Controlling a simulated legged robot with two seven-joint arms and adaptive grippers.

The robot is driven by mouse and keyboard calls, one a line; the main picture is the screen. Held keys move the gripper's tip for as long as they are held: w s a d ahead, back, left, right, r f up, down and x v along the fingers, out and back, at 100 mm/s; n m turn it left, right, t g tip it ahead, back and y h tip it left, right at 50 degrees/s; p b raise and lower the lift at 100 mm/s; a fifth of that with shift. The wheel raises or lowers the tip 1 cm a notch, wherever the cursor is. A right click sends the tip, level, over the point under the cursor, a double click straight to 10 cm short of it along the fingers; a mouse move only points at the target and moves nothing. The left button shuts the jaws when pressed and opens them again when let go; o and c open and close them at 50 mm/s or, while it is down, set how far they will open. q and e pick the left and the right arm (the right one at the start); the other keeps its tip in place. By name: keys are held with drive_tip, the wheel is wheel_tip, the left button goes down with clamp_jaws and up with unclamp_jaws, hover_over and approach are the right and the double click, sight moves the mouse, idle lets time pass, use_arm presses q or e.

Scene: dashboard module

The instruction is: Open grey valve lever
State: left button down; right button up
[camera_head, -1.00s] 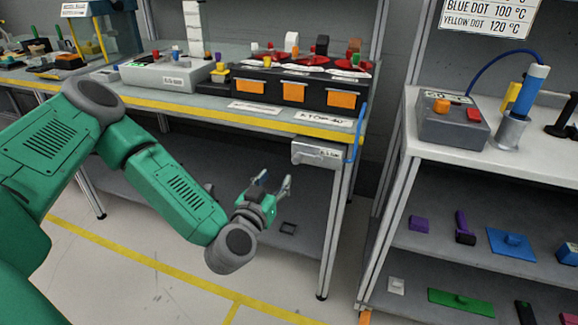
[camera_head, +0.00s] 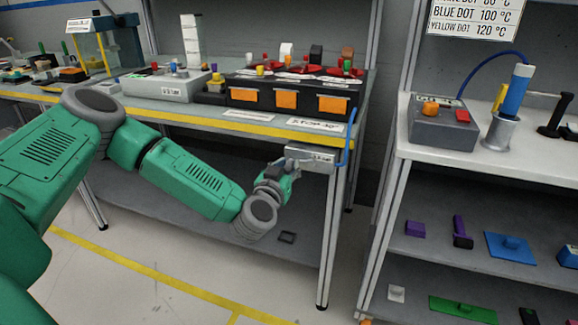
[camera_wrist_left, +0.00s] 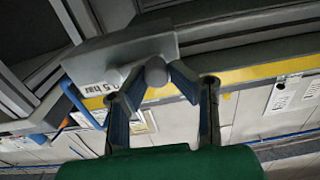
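The grey valve box (camera_head: 311,156), with a white label, hangs under the front edge of the left workbench; it also shows in the left wrist view (camera_wrist_left: 120,60). The grey valve lever shows in the left wrist view as a rounded grey end (camera_wrist_left: 156,73) at the box's lower edge. My left gripper (camera_head: 283,167) is at the left end of the box. In the left wrist view its two blue-grey fingers (camera_wrist_left: 157,80) come in on both sides of the lever end and seem to touch it. The rest of the lever is hidden. My right gripper is not in view.
A blue hose (camera_head: 349,140) runs beside the valve box at the table leg. The bench edge (camera_head: 215,120) with yellow tape is just above my gripper. A lower shelf (camera_head: 215,172) lies below. A second shelf unit (camera_head: 470,157) stands at the right.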

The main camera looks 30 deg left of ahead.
use_arm(q)
drive_tip(key=shift+d+r+h, duration=0.2)
drive_tip(key=shift+d+h, duration=0.1)
drive_tip(key=shift+d, duration=0.2)
drive_tip(key=shift+a+f, duration=0.3)
drive_tip(key=shift+a, duration=0.35)
drive_tip(key=shift+d+f+n, duration=0.15)
drive_tip(key=shift+d+n, duration=0.2)
drive_tip(key=shift+n, duration=0.35)
drive_tip(key=f+n, duration=0.1)
drive_tip(key=n+b, duration=0.1)
drive_tip(key=n, duration=0.1)
drive_tip(key=shift+w+f+n, duration=0.15)
drive_tip(key=shift+f+n, duration=0.15)
drive_tip(key=shift+f, duration=0.05)
drive_tip(key=d+f+n+b, duration=0.1)
drive_tip(key=n+b, duration=0.1)
drive_tip(key=n, duration=0.2)
drive_tip(key=d+f+n+b, duration=0.1)
drive_tip(key=n+b, duration=0.1)
drive_tip(key=n, duration=0.2)
drive_tip(key=d+f+n+b, duration=0.1)
drive_tip(key=d+n+b, duration=0.1)
drive_tip(key=n, duration=0.2)
drive_tip(key=shift+w+d+f+n, duration=0.1)
drive_tip(key=shift+w+f+n, duration=0.05)
drive_tip(key=shift+w+n, duration=0.25)
drive_tip(key=shift+d, duration=0.15)
